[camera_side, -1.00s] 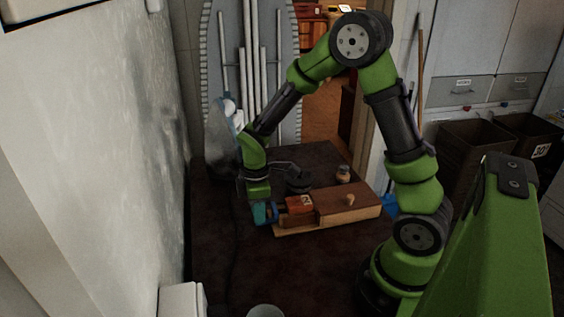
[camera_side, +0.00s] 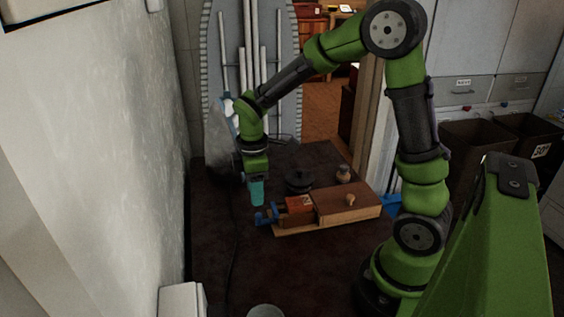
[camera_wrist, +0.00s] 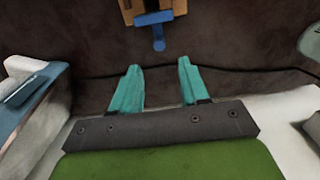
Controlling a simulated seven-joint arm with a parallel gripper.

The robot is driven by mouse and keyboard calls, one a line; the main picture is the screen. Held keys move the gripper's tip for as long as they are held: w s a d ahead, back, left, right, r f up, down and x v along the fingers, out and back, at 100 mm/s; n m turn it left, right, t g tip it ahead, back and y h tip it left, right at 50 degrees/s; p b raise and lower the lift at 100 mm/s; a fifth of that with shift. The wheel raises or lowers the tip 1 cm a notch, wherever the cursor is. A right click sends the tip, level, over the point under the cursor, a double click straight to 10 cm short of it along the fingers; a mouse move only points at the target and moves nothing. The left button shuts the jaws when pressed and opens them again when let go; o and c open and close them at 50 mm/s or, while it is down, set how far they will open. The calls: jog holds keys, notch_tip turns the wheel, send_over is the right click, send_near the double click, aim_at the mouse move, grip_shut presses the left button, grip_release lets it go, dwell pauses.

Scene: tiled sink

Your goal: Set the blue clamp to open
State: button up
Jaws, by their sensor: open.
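The blue clamp (camera_side: 266,217) is at the left end of a wooden block fixture (camera_side: 348,203) on the dark table. In the wrist view the blue clamp (camera_wrist: 157,33) shows at the top centre, with its handle pointing toward my gripper. My gripper (camera_side: 257,197), with teal fingers, hangs above the table just behind and left of the clamp in the side view. In the wrist view my gripper (camera_wrist: 161,75) has its two fingers spread with nothing between them. It is apart from the clamp.
An orange-red block (camera_side: 299,204) sits on the fixture beside the clamp. A dark round object (camera_side: 298,182) and a small brown jar-like object (camera_side: 343,174) stand behind. A black cable (camera_wrist: 240,70) crosses the table. A wall stands at left; the front table area is mostly clear.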

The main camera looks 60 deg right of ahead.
notch_tip(320, 180, up, 10)
dwell(0.3)
jog(key=shift+f, duration=0.1)
jog(key=s+a+r+m+t+y, duration=0.1)
jog(key=s+a+r+m+t, duration=0.1)
jog(key=s+m, duration=0.4)
jog(key=s+a+r+m+t+y, duration=0.1)
jog(key=s+a+r+m+t, duration=0.1)
jog(key=s+m+t, duration=0.3)
jog(key=shift+s+a+r+m, duration=0.35)
jog(key=shift+s+a+m, duration=0.35)
jog(key=shift+m, duration=0.3)
